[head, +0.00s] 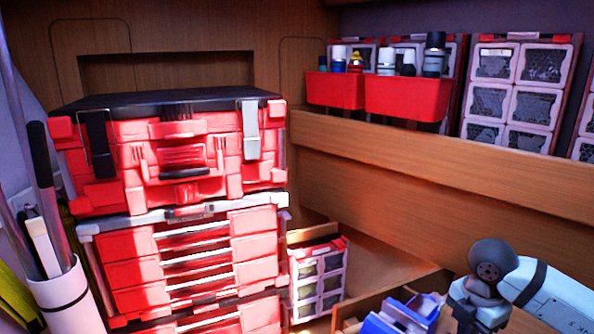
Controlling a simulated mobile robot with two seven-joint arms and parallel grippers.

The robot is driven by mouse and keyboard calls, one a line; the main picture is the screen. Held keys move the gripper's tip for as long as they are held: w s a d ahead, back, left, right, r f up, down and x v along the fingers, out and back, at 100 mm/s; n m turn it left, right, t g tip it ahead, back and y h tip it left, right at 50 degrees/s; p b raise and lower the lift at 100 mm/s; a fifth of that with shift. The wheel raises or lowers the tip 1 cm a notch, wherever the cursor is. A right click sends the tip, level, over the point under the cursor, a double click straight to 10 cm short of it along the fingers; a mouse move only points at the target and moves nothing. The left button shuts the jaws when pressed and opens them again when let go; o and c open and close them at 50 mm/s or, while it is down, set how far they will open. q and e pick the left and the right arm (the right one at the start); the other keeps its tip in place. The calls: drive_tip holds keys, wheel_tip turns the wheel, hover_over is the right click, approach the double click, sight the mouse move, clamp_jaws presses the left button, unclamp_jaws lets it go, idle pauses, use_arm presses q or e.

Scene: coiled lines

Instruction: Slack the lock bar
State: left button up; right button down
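A red toolbox (222,172) with a black lid (170,99) sits on top of a red drawer unit (135,272) at the left. A black latch (98,145) is on its front left and a grey latch (250,130) on its front right; both lie upright against the front. A red handle (182,156) is between them. A grey bar (125,221) runs across the top of the drawer unit, with a dark piece at its middle. I cannot tell which part is the lock bar. My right arm shows at lower right, but its gripper is out of frame. My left gripper is not in view.
A white holder (72,302) with upright rods stands at lower left. A small compartment case (318,281) stands right of the drawers. Blue bins (400,316) lie at bottom centre. Red bins (408,97) with bottles are on the wooden ledge (440,165).

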drive_tip(key=shift+f, duration=0.4)
drive_tip(key=shift+a, duration=0.2)
drive_tip(key=shift+a, duration=0.4)
idle(0.9)
drive_tip(key=shift+w+a, duration=0.1)
drive_tip(key=shift+w, duration=0.3)
drive_tip(key=shift+w+b, duration=0.3)
drive_tip(key=shift+w+a, duration=0.35)
idle(0.4)
